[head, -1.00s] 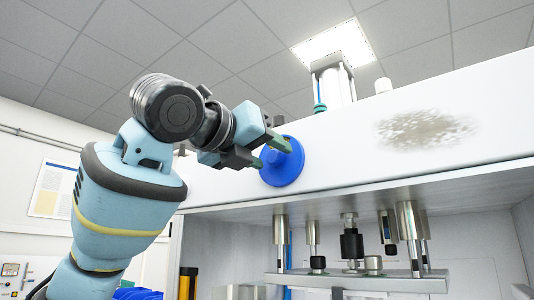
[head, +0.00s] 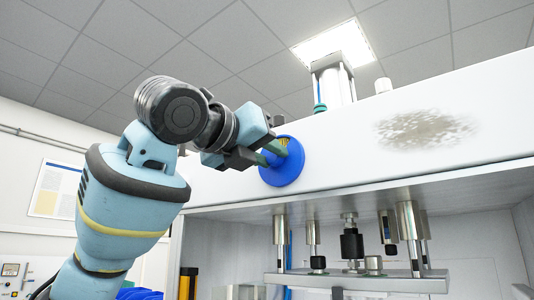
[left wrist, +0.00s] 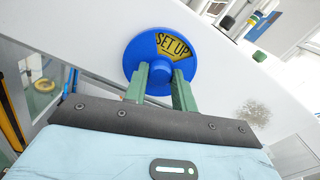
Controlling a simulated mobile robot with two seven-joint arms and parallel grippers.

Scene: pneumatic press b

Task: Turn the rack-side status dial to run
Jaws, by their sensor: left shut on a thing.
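The blue round status dial (head: 283,168) is on the white front panel of the press. In the left wrist view the dial (left wrist: 139,52) shows a yellow window reading "SET UP" (left wrist: 172,44) and a raised blue knob in its middle. My left gripper (head: 272,152) reaches the dial from the left. In the left wrist view its two green fingertips (left wrist: 162,80) are at the knob, one on each side, shut on it. The fingers hide part of the dial's lower face. My right gripper is in neither view.
The white press panel (head: 350,150) stretches to the right with a grey-brown worn patch (head: 425,131). Below it hang metal press columns and a tooling plate (head: 360,282). A cylinder (head: 332,82) stands on top. A yellow-black post (head: 188,283) stands lower left.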

